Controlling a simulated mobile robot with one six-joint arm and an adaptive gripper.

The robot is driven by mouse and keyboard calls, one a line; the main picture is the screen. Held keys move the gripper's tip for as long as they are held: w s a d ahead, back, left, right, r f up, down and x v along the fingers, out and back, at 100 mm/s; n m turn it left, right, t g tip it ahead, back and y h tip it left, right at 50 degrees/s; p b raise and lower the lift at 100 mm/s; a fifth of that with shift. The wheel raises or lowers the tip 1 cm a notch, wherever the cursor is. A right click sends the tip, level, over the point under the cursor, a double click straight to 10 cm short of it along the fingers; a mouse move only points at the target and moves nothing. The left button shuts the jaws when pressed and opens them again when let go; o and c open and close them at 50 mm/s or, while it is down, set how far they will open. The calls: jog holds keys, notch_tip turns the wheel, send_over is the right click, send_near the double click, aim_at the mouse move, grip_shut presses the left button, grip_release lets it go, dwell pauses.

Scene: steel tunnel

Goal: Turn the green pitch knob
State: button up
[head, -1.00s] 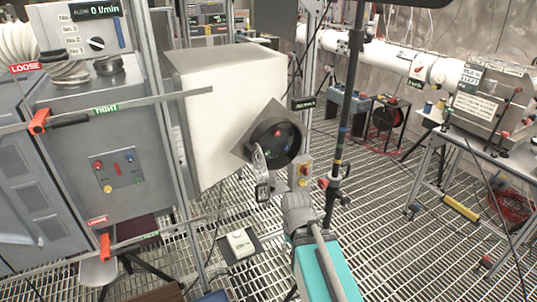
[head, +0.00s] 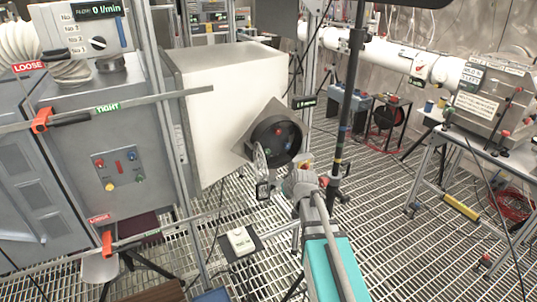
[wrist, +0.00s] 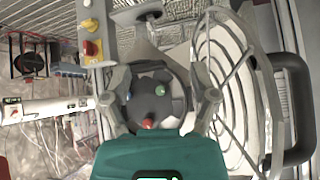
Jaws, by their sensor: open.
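The green pitch knob (wrist: 160,90) shows in the wrist view on a dark round panel (wrist: 155,101), with a blue knob and a red knob (wrist: 148,124) beside it. The panel also shows in the head view, recessed in a dark round housing (head: 276,122) on the side of a white box (head: 235,95). My gripper (wrist: 160,82) is open; its two fingers stand apart on either side of the panel in the wrist view, with the green knob between them and no visible contact. In the head view my gripper (head: 295,178) is at the lower right of the housing.
A dark vertical pole (head: 350,100) stands right of the housing in the head view.

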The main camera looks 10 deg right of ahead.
jog(key=w+a+n+t+y+b, duration=0.2)
jog(key=w+t+y+b, duration=0.15)
jog(key=w+b, duration=0.2)
jog(key=m+t+b, duration=0.1)
jog(key=t+b, duration=0.5)
jog(key=b, duration=0.1)
send_near(268, 152)
jog(key=shift+v, duration=1.7)
jog(key=shift+w, duration=0.1)
jog(key=x, duration=1.3)
jog(key=shift+w+f, duration=0.15)
jog(key=shift+w, duration=0.2)
grip_shut()
